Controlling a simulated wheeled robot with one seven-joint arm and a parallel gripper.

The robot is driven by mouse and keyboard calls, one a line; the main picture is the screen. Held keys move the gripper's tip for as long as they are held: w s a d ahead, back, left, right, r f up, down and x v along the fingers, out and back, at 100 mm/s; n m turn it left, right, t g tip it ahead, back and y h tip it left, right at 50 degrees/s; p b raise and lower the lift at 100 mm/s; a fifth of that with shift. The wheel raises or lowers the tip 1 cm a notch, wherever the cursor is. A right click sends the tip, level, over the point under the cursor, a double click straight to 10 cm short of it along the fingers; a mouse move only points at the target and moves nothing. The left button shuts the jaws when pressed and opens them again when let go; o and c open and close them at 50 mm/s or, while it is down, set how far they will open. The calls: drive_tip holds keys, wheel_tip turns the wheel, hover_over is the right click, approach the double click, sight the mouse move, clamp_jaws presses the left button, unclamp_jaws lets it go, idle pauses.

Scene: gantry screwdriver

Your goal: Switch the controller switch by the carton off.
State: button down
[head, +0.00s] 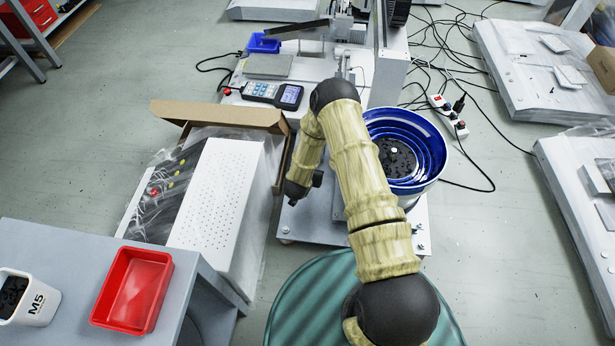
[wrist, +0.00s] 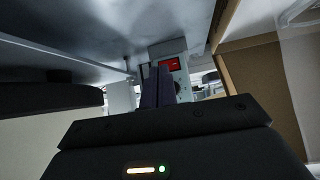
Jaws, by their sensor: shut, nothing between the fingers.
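The controller switch (wrist: 172,64) shows in the wrist view as a small red rectangle on a light grey panel, just right of my fingertips. Its on or off position is too small to tell. My gripper (wrist: 154,70) is shut and empty, its fingers pointing at the panel. I cannot tell whether they touch it. The brown carton (wrist: 248,80) stands right of the panel. In the head view the open carton (head: 215,115) holds a white perforated case (head: 213,200). My wrist is beside the carton's right side there; my fingers and the switch are hidden.
A metal surface (wrist: 90,35) hangs close above my gripper in the wrist view. In the head view a blue bowl feeder (head: 432,145) stands right of my arm. A handheld controller (head: 272,94) lies behind. A red tray (head: 133,290) sits on the grey table at front left.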

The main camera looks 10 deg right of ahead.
drive_tip(key=w+b, duration=0.1)
drive_tip(key=w+d+f+b, duration=0.2)
drive_tip(key=w, duration=0.1)
drive_tip(key=shift+f, duration=0.15)
drive_tip(key=shift+w+d+b, duration=0.3)
drive_tip(key=shift+w+b, duration=0.25)
drive_tip(key=shift+w, duration=0.3)
drive_tip(key=shift+r, duration=0.2)
drive_tip(key=shift+a, duration=0.1)
